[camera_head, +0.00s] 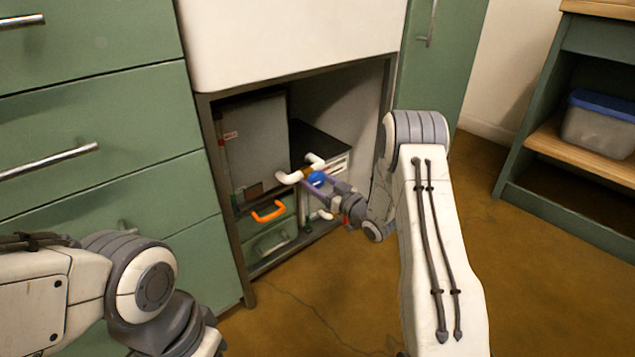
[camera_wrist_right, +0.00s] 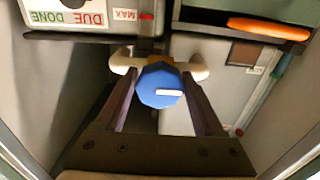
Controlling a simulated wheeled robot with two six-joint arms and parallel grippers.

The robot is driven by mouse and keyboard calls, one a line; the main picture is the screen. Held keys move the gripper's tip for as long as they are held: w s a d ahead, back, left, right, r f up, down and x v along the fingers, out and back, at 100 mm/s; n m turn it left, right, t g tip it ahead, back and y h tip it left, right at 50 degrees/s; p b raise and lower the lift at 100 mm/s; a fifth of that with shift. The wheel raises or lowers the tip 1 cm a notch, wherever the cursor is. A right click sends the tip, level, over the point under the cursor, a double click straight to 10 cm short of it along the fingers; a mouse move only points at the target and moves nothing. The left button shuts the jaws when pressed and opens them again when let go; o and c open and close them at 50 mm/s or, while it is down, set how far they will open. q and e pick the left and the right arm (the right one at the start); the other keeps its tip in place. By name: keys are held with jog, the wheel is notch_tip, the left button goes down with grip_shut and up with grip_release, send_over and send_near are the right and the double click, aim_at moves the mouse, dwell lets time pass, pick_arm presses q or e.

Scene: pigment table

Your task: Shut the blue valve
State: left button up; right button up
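The blue valve (camera_head: 317,179) is a small faceted knob on a white pipe (camera_head: 290,177) inside the open cabinet bay. In the right wrist view the blue valve (camera_wrist_right: 160,85) faces the camera, with a short white mark pointing sideways. My right gripper (camera_head: 319,187) reaches into the bay at the knob. In the right wrist view the two fingers of my right gripper (camera_wrist_right: 160,90) flank the knob on its left and right, very close to its sides. I cannot tell whether they press on it. My left gripper is out of view; only its arm shows at lower left.
The bay's grey frame (camera_head: 223,192) surrounds the opening. A grey tank (camera_head: 257,140) stands behind the pipe, and a bin with an orange handle (camera_head: 268,212) sits below. Green drawers (camera_head: 95,130) stand at left. A shelf (camera_head: 585,150) stands at right, with open floor before it.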

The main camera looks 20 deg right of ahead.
jog(key=shift+r+m+p, duration=0.15)
jog(key=shift+m+p, duration=0.35)
jog(key=shift+p, duration=0.35)
jog(key=m+p, duration=0.6)
jog(key=p, duration=0.2)
jog(key=shift+s+m, duration=0.1)
jog(key=shift+m, duration=0.3)
jog(key=m+p, duration=0.4)
jog(key=m, duration=0.1)
jog(key=shift+a, duration=0.1)
jog(key=m+p, duration=0.2)
jog(key=m, duration=0.3)
jog(key=o, duration=1.3)
